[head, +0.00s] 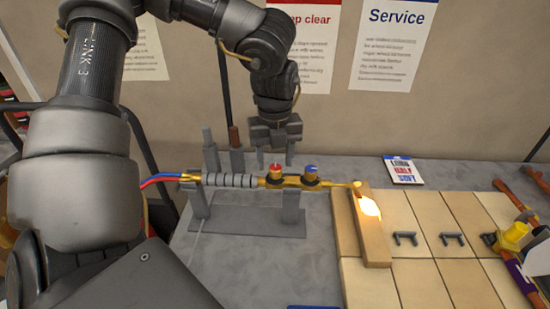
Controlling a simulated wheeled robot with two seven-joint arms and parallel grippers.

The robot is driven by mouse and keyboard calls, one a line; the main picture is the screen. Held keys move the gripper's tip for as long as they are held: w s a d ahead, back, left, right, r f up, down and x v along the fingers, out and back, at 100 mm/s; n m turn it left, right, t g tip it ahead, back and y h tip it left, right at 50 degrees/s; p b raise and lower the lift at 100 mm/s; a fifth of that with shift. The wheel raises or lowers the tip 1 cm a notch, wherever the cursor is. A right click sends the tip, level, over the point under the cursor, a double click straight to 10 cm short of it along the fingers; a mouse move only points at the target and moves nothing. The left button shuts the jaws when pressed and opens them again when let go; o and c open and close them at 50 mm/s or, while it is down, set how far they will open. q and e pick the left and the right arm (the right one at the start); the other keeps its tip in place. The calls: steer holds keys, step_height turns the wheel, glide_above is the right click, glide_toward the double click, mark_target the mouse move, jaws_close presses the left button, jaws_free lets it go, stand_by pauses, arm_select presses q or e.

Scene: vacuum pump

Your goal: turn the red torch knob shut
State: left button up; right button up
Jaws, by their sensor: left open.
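The torch (232,180) lies level on a grey stand (250,222), with a ribbed grey handle and a brass body. Its red knob (276,169) sits on top of the brass body, left of the blue knob (310,171). The torch tip points right, and a bright flame (369,206) glows there. My left gripper (278,158) points down above and behind the torch, near the red knob, with its jaws apart. I cannot tell whether a finger touches the knob. My right gripper does not show.
A wooden block (375,248) lies under the flame, beside tan tiles (465,282) with small dark brackets. A small sign card (403,170) is behind. Grey upright posts (209,150) stand behind the torch. Copper pipes (515,195) and a yellow-handled valve (512,235) are at the right.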

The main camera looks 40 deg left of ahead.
arm_select(q)
steer(key=shift+s+f, duration=0.1)
steer(key=shift+f, duration=0.25)
steer(key=shift+d+f, duration=0.1)
steer(key=shift+f, duration=0.2)
